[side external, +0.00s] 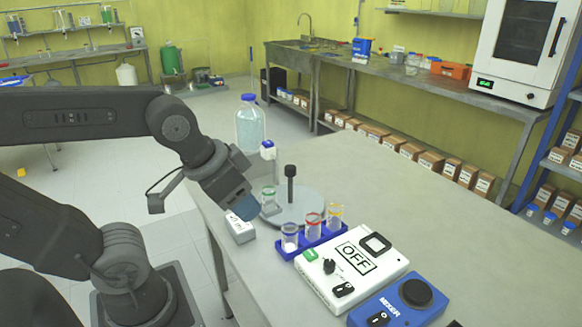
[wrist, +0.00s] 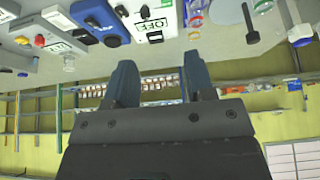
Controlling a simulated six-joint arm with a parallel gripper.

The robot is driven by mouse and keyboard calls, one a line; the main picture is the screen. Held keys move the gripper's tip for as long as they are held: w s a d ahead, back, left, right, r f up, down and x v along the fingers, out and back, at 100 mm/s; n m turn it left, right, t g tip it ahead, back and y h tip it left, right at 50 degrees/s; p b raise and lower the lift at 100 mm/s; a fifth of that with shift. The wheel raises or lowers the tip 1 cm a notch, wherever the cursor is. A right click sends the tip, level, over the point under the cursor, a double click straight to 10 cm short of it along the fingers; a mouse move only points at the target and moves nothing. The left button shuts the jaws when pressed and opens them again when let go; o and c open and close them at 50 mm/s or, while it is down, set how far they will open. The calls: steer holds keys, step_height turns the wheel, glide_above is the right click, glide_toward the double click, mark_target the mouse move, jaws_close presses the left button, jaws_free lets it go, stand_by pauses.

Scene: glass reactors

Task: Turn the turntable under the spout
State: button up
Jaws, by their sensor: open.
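The turntable (side external: 308,203) is a pale grey disc on the bench with a dark upright post (side external: 290,185) on it. A green-rimmed glass vial (side external: 268,203) appears at the disc's left side. Behind stands a clear bottle with a blue cap (side external: 250,126); a white, blue-topped piece beside it (side external: 268,150) may be the spout. My gripper (side external: 248,207) is at the disc's left edge, close to the vial; contact cannot be told. In the wrist view my gripper (wrist: 160,85) is open with nothing between its fingers, and the dark post (wrist: 249,22) shows upside down at upper right.
A blue rack (side external: 312,240) with vials stands just in front of the disc. A white box marked OFF (side external: 350,268) and a blue mixer (side external: 400,302) are nearer the camera. A small grey box (side external: 240,229) sits at the bench edge below my gripper. The bench behind right is clear.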

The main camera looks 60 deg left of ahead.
steer(key=shift+o, duration=0.9)
steer(key=w+a+r+m+g, duration=0.1)
steer(key=w+a+r+m, duration=0.1)
steer(key=w+a+r, duration=0.2)
steer(key=w, duration=0.3)
steer(key=shift+w+g+y, duration=0.3)
steer(key=shift+w, duration=0.1)
steer(key=m+g, duration=0.4)
steer(key=m, duration=0.3)
glide_above(290, 167)
step_height(290, 167, down, 3)
step_height(290, 167, down, 14)
steer(key=shift+r, duration=0.1)
steer(key=shift+c, duration=0.4)
jaws_close()
